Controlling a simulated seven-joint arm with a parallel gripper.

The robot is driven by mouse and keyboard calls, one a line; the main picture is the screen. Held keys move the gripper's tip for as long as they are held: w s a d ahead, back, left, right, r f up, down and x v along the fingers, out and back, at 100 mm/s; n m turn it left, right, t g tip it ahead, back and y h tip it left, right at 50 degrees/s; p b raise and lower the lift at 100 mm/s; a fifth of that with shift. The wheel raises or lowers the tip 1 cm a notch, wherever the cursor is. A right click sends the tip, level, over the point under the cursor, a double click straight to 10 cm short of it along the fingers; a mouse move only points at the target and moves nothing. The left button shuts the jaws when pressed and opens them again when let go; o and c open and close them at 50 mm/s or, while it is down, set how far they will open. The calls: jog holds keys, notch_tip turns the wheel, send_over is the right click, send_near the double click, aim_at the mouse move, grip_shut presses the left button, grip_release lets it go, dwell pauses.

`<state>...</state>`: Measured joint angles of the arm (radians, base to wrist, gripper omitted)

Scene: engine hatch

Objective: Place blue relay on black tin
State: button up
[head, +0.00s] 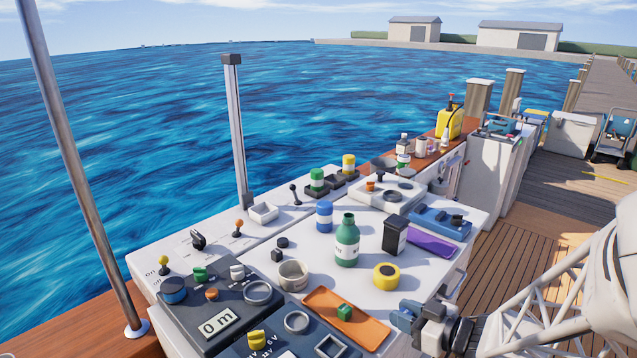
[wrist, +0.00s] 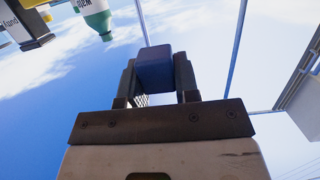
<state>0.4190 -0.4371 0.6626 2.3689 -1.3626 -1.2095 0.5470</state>
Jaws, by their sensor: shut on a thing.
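The blue relay (wrist: 155,68) is a dark blue block clamped between the two fingers of my gripper (wrist: 157,80) in the wrist view. In the head view my gripper (head: 408,315) is at the front right edge of the white top, beside the orange tray, with the blue relay (head: 400,320) at its tip. The black tin (head: 395,235) stands upright on the white top, farther back than my gripper, with a pale label on its side. A dark labelled body at the upper left of the wrist view appears to be this tin (wrist: 28,28).
A yellow tape roll (head: 386,276) lies between my gripper and the tin. A green bottle (head: 347,240) stands left of the tin, and a purple block (head: 432,244) lies to its right. An orange tray (head: 362,331) holding a green block is beside my gripper.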

jog(key=w+d+r, duration=0.3)
jog(key=w, duration=0.7)
jog(key=w+d+r, duration=0.3)
jog(key=w+r, duration=0.1)
jog(key=w, duration=0.6)
jog(key=shift+w, duration=0.15)
jog(key=shift+d, duration=0.1)
send_over(397, 220)
jog(key=shift+s+f, duration=0.45)
jog(key=shift+f, duration=0.2)
jog(key=shift+w, duration=0.5)
jog(key=shift+s+f, duration=0.1)
jog(key=shift+f, duration=1.7)
jog(key=shift+f, duration=0.1)
jog(key=o, duration=0.9)
